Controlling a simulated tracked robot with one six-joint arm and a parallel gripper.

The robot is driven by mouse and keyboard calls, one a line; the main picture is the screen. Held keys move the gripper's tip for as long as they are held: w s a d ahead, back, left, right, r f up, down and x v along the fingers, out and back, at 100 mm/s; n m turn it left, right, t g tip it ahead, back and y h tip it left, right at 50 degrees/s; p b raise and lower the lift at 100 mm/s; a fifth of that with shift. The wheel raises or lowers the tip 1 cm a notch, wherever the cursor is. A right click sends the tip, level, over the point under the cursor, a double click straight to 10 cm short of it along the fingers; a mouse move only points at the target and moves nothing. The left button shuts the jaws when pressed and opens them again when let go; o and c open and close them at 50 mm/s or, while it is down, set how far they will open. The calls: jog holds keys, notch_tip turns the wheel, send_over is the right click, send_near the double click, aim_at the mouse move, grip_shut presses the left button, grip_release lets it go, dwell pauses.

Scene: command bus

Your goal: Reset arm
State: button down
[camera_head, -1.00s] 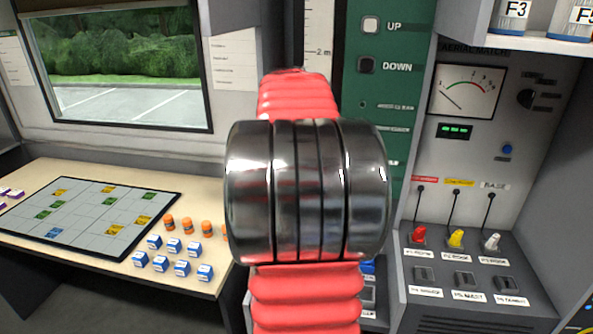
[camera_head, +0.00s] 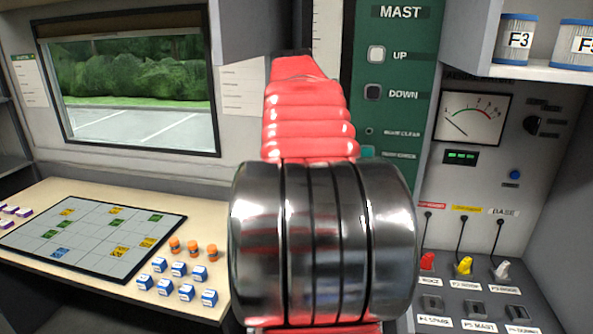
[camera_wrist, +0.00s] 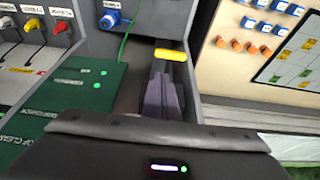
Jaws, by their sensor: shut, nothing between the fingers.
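My arm, red sleeves with a large shiny dark joint, fills the middle of the head view and hides what is behind it. My gripper (camera_wrist: 162,98) shows in the wrist view as two grey-purple fingers together, empty. It is not visible in the head view. A yellow bar (camera_wrist: 171,55) appears just beyond the fingertips; I cannot tell whether they touch it.
The green MAST panel (camera_head: 392,130) is behind my arm. A console with red, yellow and white plugs (camera_head: 464,265) stands at right, under a shelf with filters (camera_head: 514,40). At left, a desk holds a grid board (camera_head: 88,240), blue-white boxes (camera_head: 179,269) and orange cylinders (camera_head: 193,247).

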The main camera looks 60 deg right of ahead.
dwell(0.4)
jog(key=w+a+f+n+t, duration=0.1)
jog(key=a+f+n, duration=0.1)
jog(key=a+f, duration=0.35)
jog(key=w+a+f+n+y, duration=0.1)
jog(key=a+f+n, duration=0.1)
jog(key=a, duration=0.6)
jog(key=w+a+f+n+t, duration=0.1)
jog(key=a+f+n, duration=0.15)
jog(key=a, duration=0.35)
jog(key=s+a+f+n+y, duration=0.1)
jog(key=a+n, duration=0.1)
jog(key=a, duration=0.7)
jog(key=s+a+f+n+t+y, duration=0.1)
jog(key=s+a+f+n, duration=0.1)
jog(key=a, duration=0.7)
jog(key=s+a+f+n+t, duration=0.1)
jog(key=s+a+f+n, duration=0.1)
jog(key=a, duration=0.6)
jog(key=shift+a+n+y, duration=0.4)
jog(key=shift+n, duration=0.35)
jog(key=shift+d, duration=0.1)
